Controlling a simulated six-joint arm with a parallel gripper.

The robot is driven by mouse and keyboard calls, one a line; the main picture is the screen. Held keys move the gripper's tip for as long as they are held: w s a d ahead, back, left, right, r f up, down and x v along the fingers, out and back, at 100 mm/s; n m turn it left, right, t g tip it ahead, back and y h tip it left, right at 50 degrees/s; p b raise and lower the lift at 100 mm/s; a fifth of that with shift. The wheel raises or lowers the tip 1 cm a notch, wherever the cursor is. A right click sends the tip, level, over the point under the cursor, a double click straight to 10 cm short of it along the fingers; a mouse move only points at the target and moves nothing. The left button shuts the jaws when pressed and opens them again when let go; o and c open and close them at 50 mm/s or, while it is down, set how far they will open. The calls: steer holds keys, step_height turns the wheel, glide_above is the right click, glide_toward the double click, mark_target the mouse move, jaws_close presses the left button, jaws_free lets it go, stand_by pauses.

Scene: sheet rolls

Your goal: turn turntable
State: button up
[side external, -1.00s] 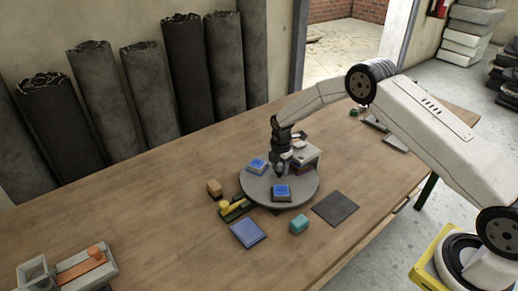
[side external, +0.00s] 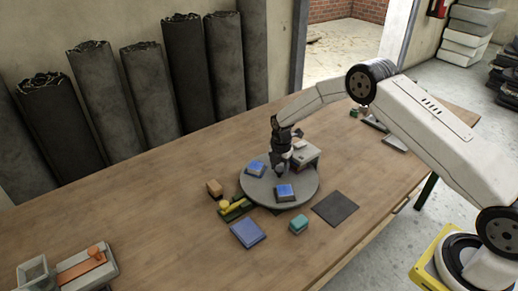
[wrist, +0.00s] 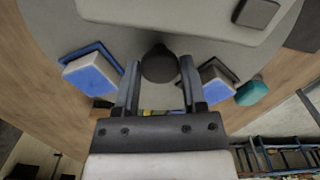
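The turntable (side external: 258,189) is a round grey disc on the wooden table. Two blue-topped blocks sit on it, one at its left (side external: 255,168) and one at its front (side external: 285,191). In the wrist view, a dark round knob (wrist: 159,64) stands on the disc, between the fingers of my gripper (wrist: 159,82). In the side view my gripper (side external: 280,171) points down over the disc and hides the knob.
A pale box (side external: 303,154) stands at the disc's back right. An orange block (side external: 214,188), a green-and-yellow piece (side external: 235,208), a blue square (side external: 248,233), a teal block (side external: 299,225) and a dark mat (side external: 335,208) lie around the disc. The table's left middle is clear.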

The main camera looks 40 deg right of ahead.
mark_target(280, 169)
steer(key=o, duration=0.4)
steer(key=shift+c, duration=0.2)
steer(key=shift+r, duration=0.1)
steer(key=shift+r, duration=3.8)
